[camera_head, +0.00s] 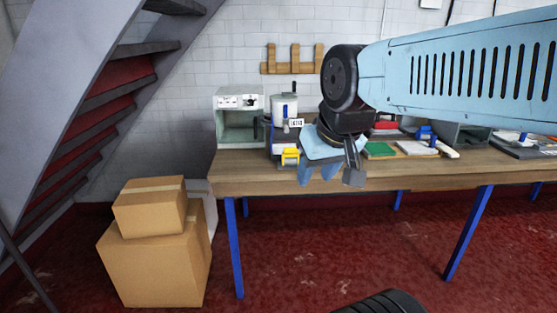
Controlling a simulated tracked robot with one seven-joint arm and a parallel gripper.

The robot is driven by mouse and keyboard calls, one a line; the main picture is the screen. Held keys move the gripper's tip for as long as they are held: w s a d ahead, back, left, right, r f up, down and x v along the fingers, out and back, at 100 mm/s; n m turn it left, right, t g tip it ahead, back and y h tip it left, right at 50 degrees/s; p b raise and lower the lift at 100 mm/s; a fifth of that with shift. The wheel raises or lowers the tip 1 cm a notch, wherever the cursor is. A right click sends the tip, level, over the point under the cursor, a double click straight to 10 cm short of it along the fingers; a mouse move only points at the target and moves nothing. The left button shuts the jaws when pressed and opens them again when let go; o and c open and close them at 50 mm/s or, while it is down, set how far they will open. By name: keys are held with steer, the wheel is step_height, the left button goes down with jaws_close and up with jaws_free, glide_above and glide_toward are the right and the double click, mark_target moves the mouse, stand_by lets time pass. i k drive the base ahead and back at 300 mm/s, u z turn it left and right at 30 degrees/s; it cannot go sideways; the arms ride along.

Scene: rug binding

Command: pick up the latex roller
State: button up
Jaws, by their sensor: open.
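I cannot tell for sure which thing is the latex roller. A small yellow item (290,157) stands near the front edge, left of my gripper. A small blue-handled item (426,133) lies farther right on the bench. My arm and gripper hide part of the bench top.
A green pad (379,150) and a white block (417,148) lie right of my gripper. Cardboard boxes (155,260) stand on the floor at left, below stairs (95,110).

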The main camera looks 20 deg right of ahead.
mark_target(290, 155)
steer(key=u, duration=0.1)
steer(key=i, duration=1)
steer(key=z, duration=0.1)
